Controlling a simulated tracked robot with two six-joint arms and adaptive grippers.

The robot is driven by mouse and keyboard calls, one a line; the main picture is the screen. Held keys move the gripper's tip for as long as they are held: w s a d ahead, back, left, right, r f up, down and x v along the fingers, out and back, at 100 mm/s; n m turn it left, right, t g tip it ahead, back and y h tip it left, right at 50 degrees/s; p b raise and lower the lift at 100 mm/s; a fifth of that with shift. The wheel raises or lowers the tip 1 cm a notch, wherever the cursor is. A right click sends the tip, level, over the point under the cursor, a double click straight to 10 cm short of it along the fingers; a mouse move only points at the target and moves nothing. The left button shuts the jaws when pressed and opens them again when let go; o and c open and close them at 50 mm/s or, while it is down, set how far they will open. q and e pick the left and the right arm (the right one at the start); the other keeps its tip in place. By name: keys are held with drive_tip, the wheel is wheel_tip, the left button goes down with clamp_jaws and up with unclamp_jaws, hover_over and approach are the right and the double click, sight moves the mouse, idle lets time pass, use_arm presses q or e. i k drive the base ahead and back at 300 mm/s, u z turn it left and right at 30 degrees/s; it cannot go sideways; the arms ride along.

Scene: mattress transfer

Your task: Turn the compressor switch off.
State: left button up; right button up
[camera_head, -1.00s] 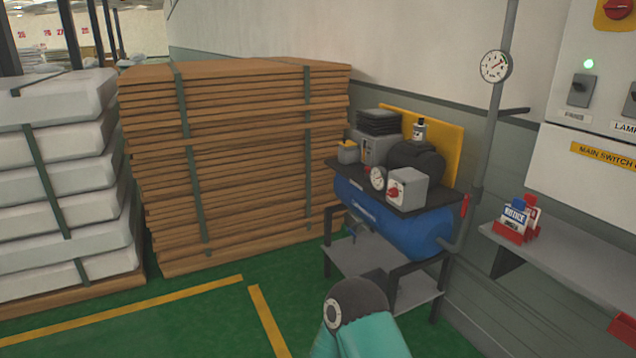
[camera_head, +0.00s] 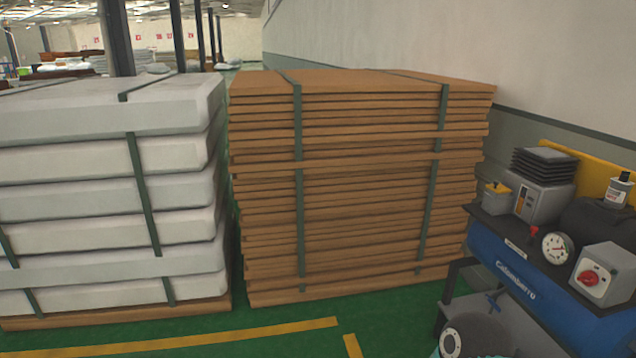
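The blue compressor (camera_head: 520,275) stands on a dark stand at the right, cut off by the picture's right edge. A light grey switch box (camera_head: 604,272) with a red rotary knob (camera_head: 590,278) sits on its top plate. The knob's exact setting is too small to tell. A round white pressure gauge (camera_head: 556,247) is just left of the box. A dark round joint of my own arm shows at the bottom right, below the compressor. Neither gripper is in view.
A tall strapped stack of brown boards (camera_head: 360,190) stands left of the compressor. Strapped white mattresses (camera_head: 110,200) on a pallet stand farther left. Yellow lines (camera_head: 200,340) mark the green floor (camera_head: 290,350), which is open only in a strip at the front.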

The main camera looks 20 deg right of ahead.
sight(590, 277)
drive_tip(key=z, duration=0.6)
drive_tip(key=i, duration=1.25)
drive_tip(key=z, duration=0.9)
drive_tip(key=k, duration=0.7)
drive_tip(key=z, duration=0.15)
drive_tip(key=i, duration=0.75)
drive_tip(key=u, duration=0.15)
